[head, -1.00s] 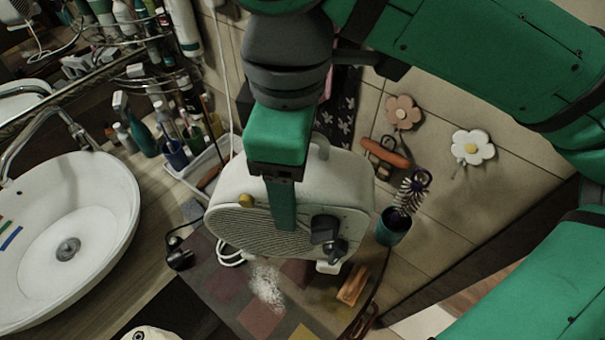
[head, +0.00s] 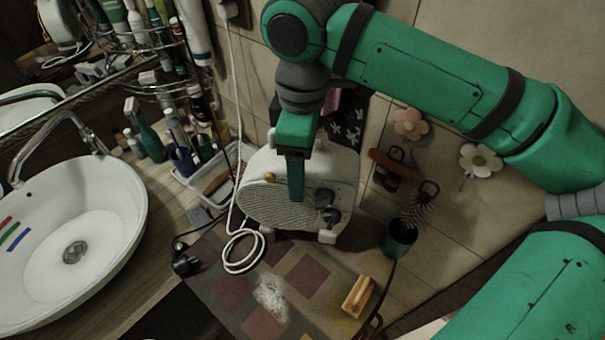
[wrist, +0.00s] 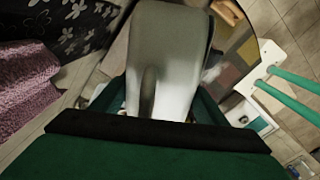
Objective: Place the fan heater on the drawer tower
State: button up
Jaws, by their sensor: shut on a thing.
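The fan heater (head: 270,200) is a cream rounded box with a slatted front, dark knobs and a yellow button. It stands upright near the tiled wall in the head view. My gripper (head: 296,178) is shut on it from above, with one green finger down its front. In the wrist view the heater's pale casing (wrist: 165,50) lies between the two fingers. I cannot tell whether its feet touch the surface below. I cannot identify the drawer tower for certain in either view.
A white basin (head: 120,215) stands at left. A tray of bottles (head: 185,172), a coiled white cable (head: 240,262) and a black plug (head: 184,265) are nearby. A wooden brush (head: 358,296) and a teal brush holder (head: 398,240) are at right.

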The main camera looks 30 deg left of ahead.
jog(key=shift+w+f, duration=0.15)
jog(key=shift+f, duration=1.5)
jog(key=o, duration=2.1)
jog(key=shift+f, duration=0.15)
notch_tip(320, 180, up, 12)
jog(key=shift+r, duration=0.15)
